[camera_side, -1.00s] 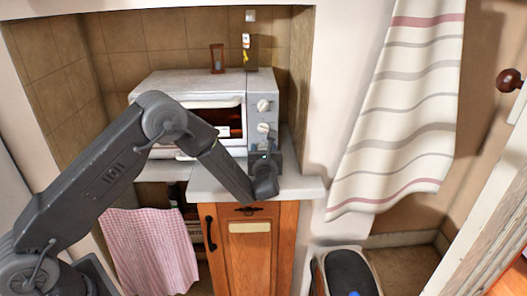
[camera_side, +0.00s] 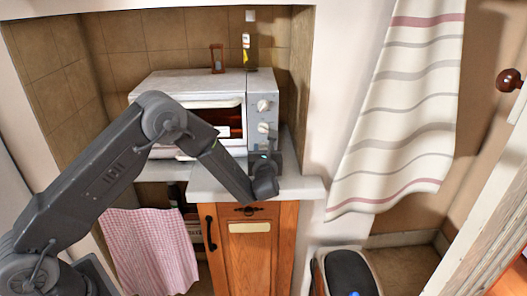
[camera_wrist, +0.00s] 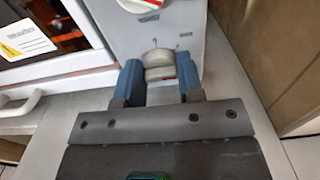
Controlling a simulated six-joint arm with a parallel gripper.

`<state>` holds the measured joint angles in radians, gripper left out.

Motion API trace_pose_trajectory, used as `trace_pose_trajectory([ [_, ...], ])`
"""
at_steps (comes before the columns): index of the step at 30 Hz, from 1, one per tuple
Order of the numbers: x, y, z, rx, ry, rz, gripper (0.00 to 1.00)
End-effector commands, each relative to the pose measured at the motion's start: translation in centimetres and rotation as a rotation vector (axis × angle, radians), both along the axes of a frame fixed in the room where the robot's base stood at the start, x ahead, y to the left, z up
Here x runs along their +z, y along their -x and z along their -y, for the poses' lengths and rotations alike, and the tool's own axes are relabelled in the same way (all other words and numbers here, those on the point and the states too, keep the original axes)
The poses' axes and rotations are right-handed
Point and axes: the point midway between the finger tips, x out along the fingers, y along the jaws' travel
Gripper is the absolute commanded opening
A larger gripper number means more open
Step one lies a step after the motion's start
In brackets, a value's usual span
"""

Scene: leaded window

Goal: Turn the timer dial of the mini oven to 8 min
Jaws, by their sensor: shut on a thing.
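The mini oven (camera_side: 195,84) stands on the counter in the alcove, with its control panel (camera_side: 253,90) on the right side. Two white dials show on the panel in the side view, an upper one (camera_side: 263,106) and a middle one (camera_side: 263,128). The lowest dial, the timer dial (camera_wrist: 158,62), shows between the blue fingers of my gripper (camera_wrist: 158,82) in the wrist view. The fingers are shut on its sides. In the side view my wrist hides this dial.
The oven door handle (camera_wrist: 22,104) is left of my gripper in the wrist view. The counter (camera_side: 300,187) edge lies below my wrist. An hourglass (camera_side: 217,59) stands on the oven. A striped curtain (camera_side: 400,110) hangs at the right.

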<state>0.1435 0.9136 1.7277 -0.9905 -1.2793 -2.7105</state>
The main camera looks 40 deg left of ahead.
Motion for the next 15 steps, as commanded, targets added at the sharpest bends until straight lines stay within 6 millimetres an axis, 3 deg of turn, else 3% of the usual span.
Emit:
trace_pose_trajectory([
  [15,0.00,-0.02,0.08,0.000,-0.117,-0.115,0.11],
])
